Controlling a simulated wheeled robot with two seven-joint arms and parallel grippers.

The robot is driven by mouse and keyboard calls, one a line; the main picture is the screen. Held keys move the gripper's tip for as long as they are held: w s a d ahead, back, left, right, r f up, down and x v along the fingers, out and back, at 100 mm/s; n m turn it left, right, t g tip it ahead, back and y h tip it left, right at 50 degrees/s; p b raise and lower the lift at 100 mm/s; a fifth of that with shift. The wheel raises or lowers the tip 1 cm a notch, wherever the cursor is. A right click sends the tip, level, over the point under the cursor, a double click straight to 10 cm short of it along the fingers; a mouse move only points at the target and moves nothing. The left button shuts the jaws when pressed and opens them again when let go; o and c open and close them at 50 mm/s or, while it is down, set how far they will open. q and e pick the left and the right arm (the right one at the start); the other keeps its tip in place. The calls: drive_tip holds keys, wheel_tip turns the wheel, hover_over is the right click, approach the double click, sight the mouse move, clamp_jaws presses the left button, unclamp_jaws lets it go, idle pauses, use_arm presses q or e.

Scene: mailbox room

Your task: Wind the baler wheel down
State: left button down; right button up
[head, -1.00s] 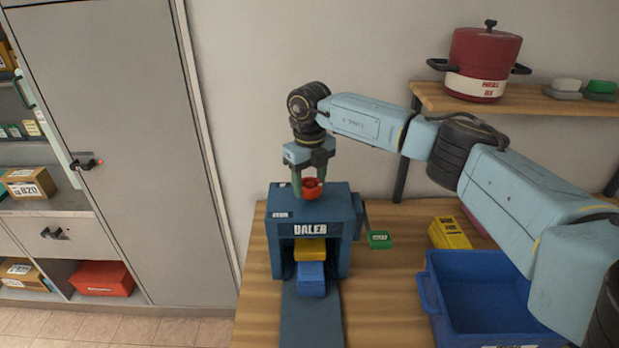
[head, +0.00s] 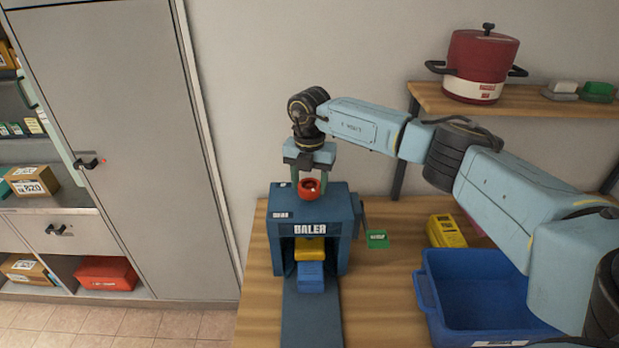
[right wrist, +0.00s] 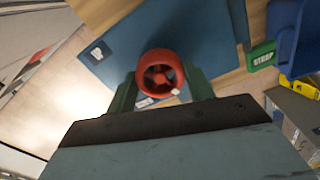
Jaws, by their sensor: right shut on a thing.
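The blue baler (head: 311,230) stands on the wooden table, with its name on the front. Its red wheel (head: 309,187) sits on top; the wheel also shows in the right wrist view (right wrist: 160,76) with its spokes and a small pale mark on the rim. My right gripper (head: 309,180) points down from above and is shut on the wheel, one finger on each side. My left gripper is not in view.
A green block (head: 377,239) lies right of the baler, near a dark lever on its side. A yellow block stack (head: 446,231) and an empty blue bin (head: 478,322) stand further right. A shelf with a red pot (head: 481,66) is behind. A grey cabinet (head: 120,140) stands left.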

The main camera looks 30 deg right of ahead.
sight(310, 184)
drive_tip(key=m+p, duration=0.1)
drive_tip(key=m, duration=0.2)
drive_tip(key=shift+r+m, duration=0.15)
drive_tip(key=shift+m, duration=0.25)
drive_tip(key=m+p, duration=0.2)
drive_tip(key=m, duration=0.2)
drive_tip(key=shift+m, duration=0.3)
drive_tip(key=shift+m+p, duration=0.45)
drive_tip(key=shift+m, duration=1.65)
drive_tip(key=o, duration=1)
wheel_tip(310, 184, up, 13)
drive_tip(key=b, duration=0.2)
drive_tip(key=shift+r+b, duration=0.1)
drive_tip(key=shift+b, duration=0.3)
